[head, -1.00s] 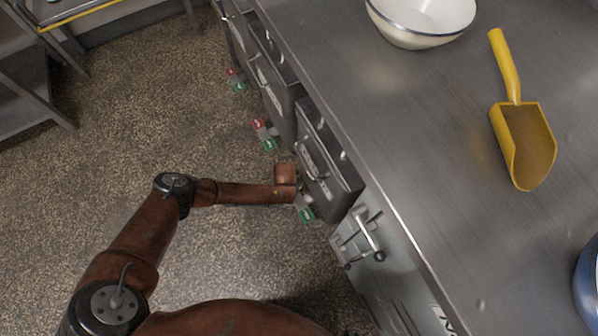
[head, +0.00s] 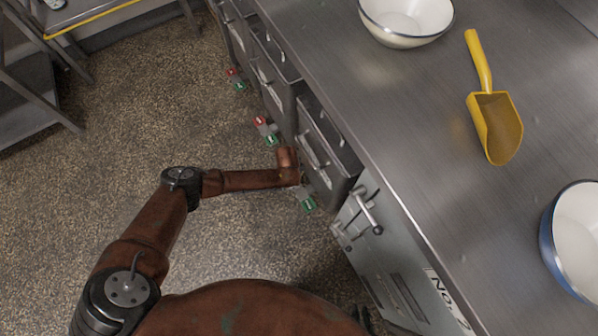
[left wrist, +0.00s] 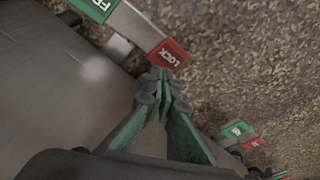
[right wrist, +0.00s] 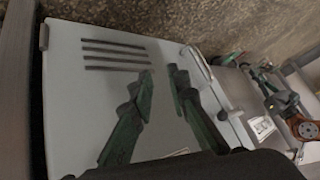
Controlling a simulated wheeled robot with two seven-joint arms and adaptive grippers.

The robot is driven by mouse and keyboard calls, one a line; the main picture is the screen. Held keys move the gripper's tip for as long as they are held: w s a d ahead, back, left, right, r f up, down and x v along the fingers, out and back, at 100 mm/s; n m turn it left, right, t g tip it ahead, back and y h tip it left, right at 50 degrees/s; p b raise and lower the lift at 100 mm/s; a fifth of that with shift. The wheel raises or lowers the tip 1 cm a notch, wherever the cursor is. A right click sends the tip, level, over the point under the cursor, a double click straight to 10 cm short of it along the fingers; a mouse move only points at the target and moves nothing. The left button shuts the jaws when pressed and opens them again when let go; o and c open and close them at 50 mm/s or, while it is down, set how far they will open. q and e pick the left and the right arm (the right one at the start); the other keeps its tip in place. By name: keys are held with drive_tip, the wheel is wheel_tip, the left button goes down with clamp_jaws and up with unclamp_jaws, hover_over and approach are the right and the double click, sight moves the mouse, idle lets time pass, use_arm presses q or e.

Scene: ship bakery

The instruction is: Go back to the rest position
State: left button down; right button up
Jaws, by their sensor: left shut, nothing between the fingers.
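My left arm comes in from the left in the head view and ends beside the cabinet fronts; its fingers are mostly hidden there. In the left wrist view my left gripper (left wrist: 160,85) is shut and empty, its tips close to a red LOCK tag (left wrist: 169,54); I cannot tell whether they touch. My right gripper (head: 364,318) shows only as a small dark part at the bottom edge of the head view. In the right wrist view its fingers (right wrist: 162,82) are apart with nothing between them, in front of a pale slotted cabinet door (right wrist: 95,100).
The steel counter (head: 400,120) holds a white bowl (head: 405,20), a yellow scoop (head: 495,125) and a blue-sided bowl (head: 575,240). Cabinet fronts with handles and red and green tags (head: 308,203) line its left side. Speckled floor (head: 110,150) is clear at left; a rack stands top left.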

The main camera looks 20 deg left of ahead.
use_arm(q)
drive_tip(key=shift+r, duration=0.2)
use_arm(e)
drive_tip(key=shift+r, duration=0.2)
